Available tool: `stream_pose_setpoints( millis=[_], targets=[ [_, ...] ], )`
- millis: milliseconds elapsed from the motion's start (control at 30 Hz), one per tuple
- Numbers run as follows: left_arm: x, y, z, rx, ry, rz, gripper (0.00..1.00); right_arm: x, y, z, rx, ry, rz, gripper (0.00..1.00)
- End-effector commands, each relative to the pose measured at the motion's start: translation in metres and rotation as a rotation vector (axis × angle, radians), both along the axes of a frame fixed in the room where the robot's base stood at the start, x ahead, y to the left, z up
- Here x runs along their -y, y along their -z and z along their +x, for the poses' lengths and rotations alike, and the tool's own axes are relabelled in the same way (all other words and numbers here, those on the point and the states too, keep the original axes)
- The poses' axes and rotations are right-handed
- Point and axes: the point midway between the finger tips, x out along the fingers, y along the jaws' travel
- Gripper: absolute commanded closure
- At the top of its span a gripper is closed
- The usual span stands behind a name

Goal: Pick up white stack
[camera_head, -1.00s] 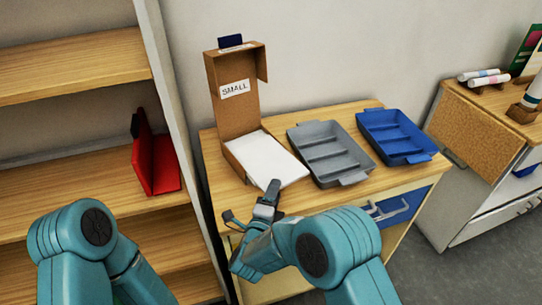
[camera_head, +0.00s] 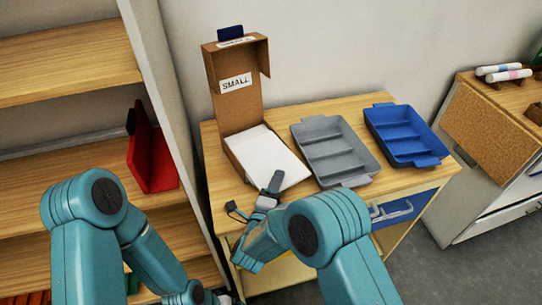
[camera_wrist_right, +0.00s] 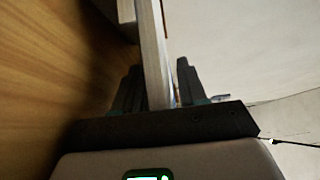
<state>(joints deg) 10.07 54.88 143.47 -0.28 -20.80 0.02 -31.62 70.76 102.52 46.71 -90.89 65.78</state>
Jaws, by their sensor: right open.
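The white stack (camera_head: 268,155) of sheets lies in the open brown cardboard box (camera_head: 234,95) marked SMALL, its near end reaching past the box's front. My right gripper (camera_head: 254,196) is at the stack's near edge, with one finger over the top of the stack. In the right wrist view the pale edge of the stack (camera_wrist_right: 153,50) runs between the two dark fingers of my right gripper (camera_wrist_right: 160,88). The jaws are open around it, and I cannot tell whether either finger touches. My left arm shows at lower left, but its gripper is out of view.
A grey tray (camera_head: 335,150) and a blue tray (camera_head: 405,135) stand right of the box on the wooden table (camera_head: 300,112). A shelf with a red holder (camera_head: 150,155) is at left. A cabinet with a cork panel (camera_head: 490,130) is at right.

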Motion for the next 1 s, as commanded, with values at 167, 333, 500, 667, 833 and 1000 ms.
stream_pose_setpoints(
  millis=[167, 333, 500, 667, 833, 1000],
  targets=[
    [0.000, 0.000, 0.000, -0.001, 0.000, 0.000, 0.00, -0.001, 0.000, -0.002, 0.001, -0.001, 0.000, 0.58],
    [0.000, 0.000, 0.000, 0.000, 0.000, 0.000, 0.00, -0.001, 0.000, -0.002, 0.000, 0.000, 0.000, 0.98],
    [0.000, 0.000, 0.000, 0.000, 0.000, 0.000, 0.00, 0.000, -0.001, -0.001, 0.002, 0.000, 0.001, 1.00],
    [0.000, 0.000, 0.000, 0.000, 0.000, 0.000, 0.00, 0.000, -0.002, 0.000, 0.003, -0.001, 0.001, 1.00],
    [0.000, 0.004, 0.000, 0.000, 0.000, 0.000, 0.00, 0.000, -0.021, 0.001, 0.007, 0.000, 0.003, 1.00],
    [0.000, 0.011, 0.000, 0.000, 0.000, 0.000, 0.00, 0.001, -0.059, 0.002, 0.009, 0.000, 0.005, 1.00]
  ],
)
